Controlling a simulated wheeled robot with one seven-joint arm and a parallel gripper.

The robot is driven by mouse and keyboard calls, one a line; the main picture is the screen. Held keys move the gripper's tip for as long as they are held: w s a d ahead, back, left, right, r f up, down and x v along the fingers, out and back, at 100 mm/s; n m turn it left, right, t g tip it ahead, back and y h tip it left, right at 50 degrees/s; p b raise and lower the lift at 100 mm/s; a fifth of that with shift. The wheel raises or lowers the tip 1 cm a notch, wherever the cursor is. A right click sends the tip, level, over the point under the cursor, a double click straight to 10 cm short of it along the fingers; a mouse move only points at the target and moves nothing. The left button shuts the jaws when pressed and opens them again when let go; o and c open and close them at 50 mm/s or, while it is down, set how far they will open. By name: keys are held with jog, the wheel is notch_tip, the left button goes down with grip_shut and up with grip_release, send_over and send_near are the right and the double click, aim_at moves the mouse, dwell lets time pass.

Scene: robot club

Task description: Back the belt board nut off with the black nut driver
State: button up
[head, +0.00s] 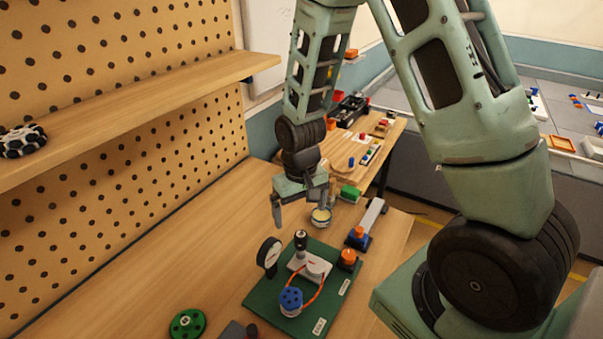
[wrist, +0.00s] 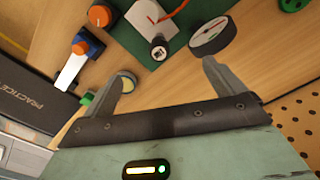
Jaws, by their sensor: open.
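My gripper (head: 301,208) is open and empty above the wooden bench, behind a green board; its two spread fingers also show in the wrist view (wrist: 163,76). I cannot make out a nut or read the labels.
A round cream-topped object (head: 321,217) is close by one finger. A blue-and-grey fixture with an orange knob (head: 360,236) lies right of the board. A green wheel (head: 187,324) is at front left. The pegboard and shelf (head: 130,125) bound the left side.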

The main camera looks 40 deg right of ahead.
notch_tip(320, 180, up, 12)
jog(key=b, duration=0.1)
jog(key=shift+d+r+b, duration=0.15)
jog(key=shift+r+b, duration=0.05)
jog(key=shift+b, duration=0.2)
jog(key=s+a+f+n+b, duration=0.2)
jog(key=s+a+n+b, duration=0.1)
jog(key=s+a, duration=0.6)
jog(key=s+a+f+n+b, duration=0.3)
jog(key=s+a+n, duration=0.3)
jog(key=s+a, duration=0.3)
jog(key=shift+s+y, duration=0.3)
jog(key=shift+s, duration=0.15)
jog(key=shift+w+a+f, duration=0.1)
dwell(0.6)
